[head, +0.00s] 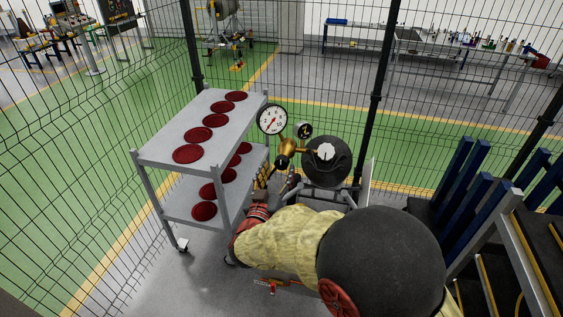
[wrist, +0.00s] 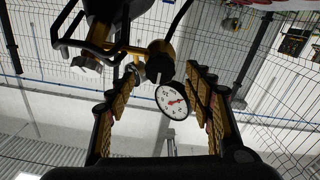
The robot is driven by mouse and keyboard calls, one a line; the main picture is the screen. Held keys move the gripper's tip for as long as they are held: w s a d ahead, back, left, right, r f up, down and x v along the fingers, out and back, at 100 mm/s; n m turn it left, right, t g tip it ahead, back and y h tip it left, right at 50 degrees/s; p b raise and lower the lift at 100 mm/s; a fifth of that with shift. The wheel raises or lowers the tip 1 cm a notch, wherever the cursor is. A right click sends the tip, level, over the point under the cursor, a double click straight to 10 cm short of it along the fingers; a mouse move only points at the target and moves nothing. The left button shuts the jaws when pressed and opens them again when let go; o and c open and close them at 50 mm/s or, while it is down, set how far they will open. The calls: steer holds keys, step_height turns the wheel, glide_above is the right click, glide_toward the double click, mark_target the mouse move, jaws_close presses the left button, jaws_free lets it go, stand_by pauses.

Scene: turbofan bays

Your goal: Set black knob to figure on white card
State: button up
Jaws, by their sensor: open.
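My gripper (head: 277,182) is open and empty in the head view, just below the brass regulator (head: 288,147). In the wrist view its two padded fingers (wrist: 160,105) stand wide apart. A round black part (wrist: 160,58), probably the black knob, lies beyond and between the fingertips in that view, apart from them. In the head view I cannot make the knob out clearly. A white dial with a red needle (head: 272,120) stands on the regulator; it also shows in the wrist view (wrist: 172,98). I cannot identify the white card or read its figure.
A black cylinder (head: 327,171) with a pale round top piece stands right of the regulator, and a small black dial (head: 304,130) is between. A grey trolley (head: 165,155) with red discs is close on the left. Blue-posted racks (head: 475,185) stand right. Mesh fence surrounds the bay.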

mark_target(280, 164)
steer(key=x, duration=0.5)
steer(key=shift+w, duration=0.1)
steer(key=c, duration=0.3)
steer(key=c, duration=0.8)
steer(key=shift+c, duration=0.3)
